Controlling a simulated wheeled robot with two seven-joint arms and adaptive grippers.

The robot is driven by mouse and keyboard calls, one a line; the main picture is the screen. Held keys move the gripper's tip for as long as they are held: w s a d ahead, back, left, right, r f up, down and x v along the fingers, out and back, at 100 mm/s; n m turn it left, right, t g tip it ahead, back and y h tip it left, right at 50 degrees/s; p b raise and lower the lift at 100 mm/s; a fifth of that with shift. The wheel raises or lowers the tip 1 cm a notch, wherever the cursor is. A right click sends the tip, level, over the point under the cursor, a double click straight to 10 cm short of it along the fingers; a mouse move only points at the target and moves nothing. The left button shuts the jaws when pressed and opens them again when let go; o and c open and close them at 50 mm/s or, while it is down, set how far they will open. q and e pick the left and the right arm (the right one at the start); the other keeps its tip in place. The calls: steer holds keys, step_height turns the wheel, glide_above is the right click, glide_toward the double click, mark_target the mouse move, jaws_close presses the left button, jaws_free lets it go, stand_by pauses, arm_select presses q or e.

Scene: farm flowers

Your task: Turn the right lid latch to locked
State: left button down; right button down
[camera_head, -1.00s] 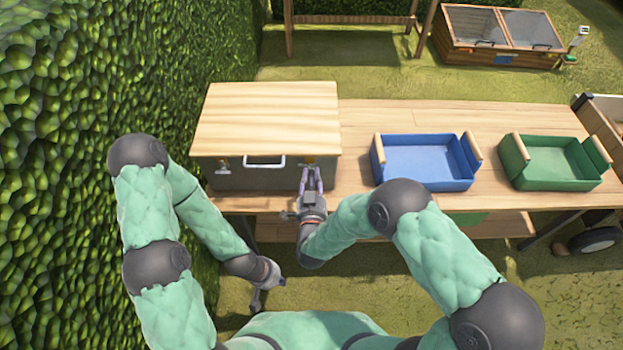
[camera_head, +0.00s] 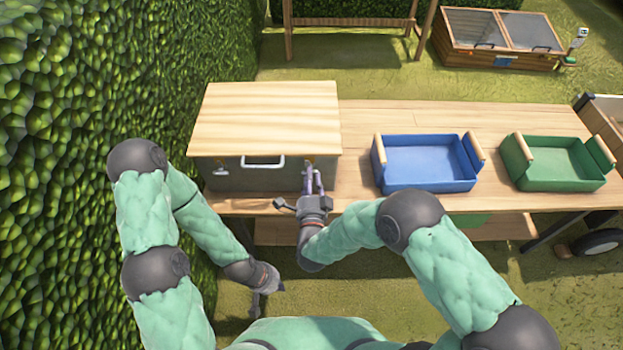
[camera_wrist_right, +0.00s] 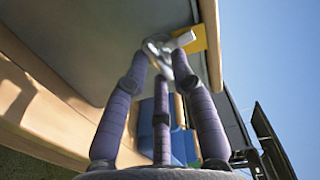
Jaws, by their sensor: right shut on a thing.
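The grey box with a wooden lid (camera_head: 265,118) stands at the left end of the table. Its right lid latch (camera_head: 308,161) is at the front right under the lid edge, mostly hidden by my right gripper (camera_head: 313,180). In the right wrist view, the fingers of my right gripper (camera_wrist_right: 163,48) close together on the latch's pale metal lever, beside its yellow plate (camera_wrist_right: 198,40). The lever's exact angle is hard to tell. My left gripper (camera_head: 262,300) hangs low in front of the table, away from the box; its jaws are too small to read.
The left latch (camera_head: 222,166) and a white handle (camera_head: 262,161) are on the box front. A blue tray (camera_head: 428,186) and a green tray (camera_head: 560,184) stand to the right on the wooden table (camera_head: 365,115). A hedge (camera_head: 90,90) rises close on the left.

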steer(key=shift+w+r+m, duration=0.25)
steer(key=shift+r+m, duration=0.2)
steer(key=shift+m, duration=0.95)
steer(key=c, duration=1.1)
jaws_free()
steer(key=shift+f, duration=0.1)
steer(key=s, duration=1.2)
steer(key=shift+s+f, duration=0.1)
steer(key=shift+f, duration=0.15)
